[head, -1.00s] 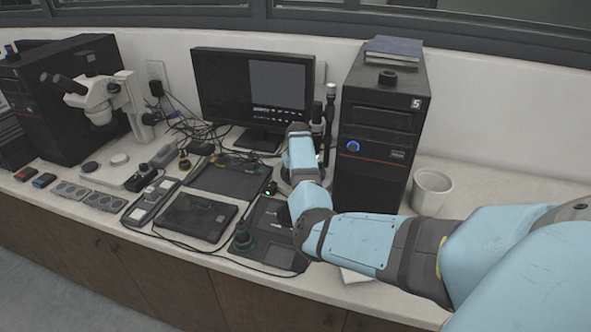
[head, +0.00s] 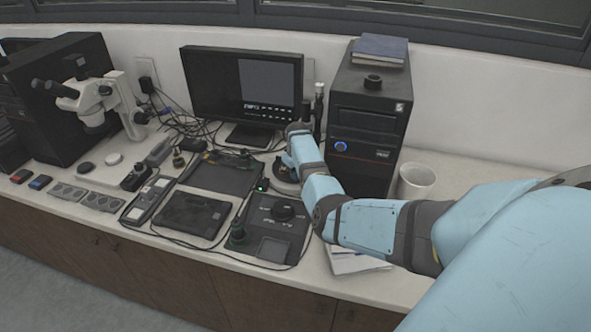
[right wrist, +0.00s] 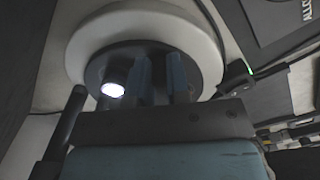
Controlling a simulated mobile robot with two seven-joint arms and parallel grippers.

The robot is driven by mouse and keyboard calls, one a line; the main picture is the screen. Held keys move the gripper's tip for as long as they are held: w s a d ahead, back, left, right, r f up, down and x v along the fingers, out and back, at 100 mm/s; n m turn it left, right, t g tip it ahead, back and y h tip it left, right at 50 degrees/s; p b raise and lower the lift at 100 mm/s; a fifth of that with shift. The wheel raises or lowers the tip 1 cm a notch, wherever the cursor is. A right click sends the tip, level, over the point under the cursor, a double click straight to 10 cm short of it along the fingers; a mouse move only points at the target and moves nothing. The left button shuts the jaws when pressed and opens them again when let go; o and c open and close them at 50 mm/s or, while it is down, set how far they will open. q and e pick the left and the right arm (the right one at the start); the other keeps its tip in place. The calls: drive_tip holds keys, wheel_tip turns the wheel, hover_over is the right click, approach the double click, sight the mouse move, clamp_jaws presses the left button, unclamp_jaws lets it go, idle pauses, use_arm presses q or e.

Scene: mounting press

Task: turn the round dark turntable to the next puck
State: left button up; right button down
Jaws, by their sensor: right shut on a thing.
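The round dark turntable (right wrist: 102,72) sits on a pale round base (right wrist: 85,45) in the right wrist view. A bright white round spot (right wrist: 112,90) shows on its dark face; I cannot tell whether it is a lit puck. My right gripper (right wrist: 162,72) reaches over the turntable, its two fingers close together and shut on a part of it that the fingers hide. In the head view the turntable's pale base (head: 286,188) shows beneath my right gripper (head: 284,168), with the dark top mostly hidden by the arm. My left gripper is not in view.
A monitor (head: 240,95) is behind. A dark control panel with knob (head: 283,212) lies in front; cables and a microscope (head: 95,100) are left.

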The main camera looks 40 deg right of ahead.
drive_tip(key=shift+d+r, duration=0.1)
drive_tip(key=shift+d, duration=0.05)
idle(0.5)
drive_tip(key=c, duration=1.1)
unclamp_jaws()
wheel_tip(320, 180, up, 14)
drive_tip(key=shift+c, duration=0.4)
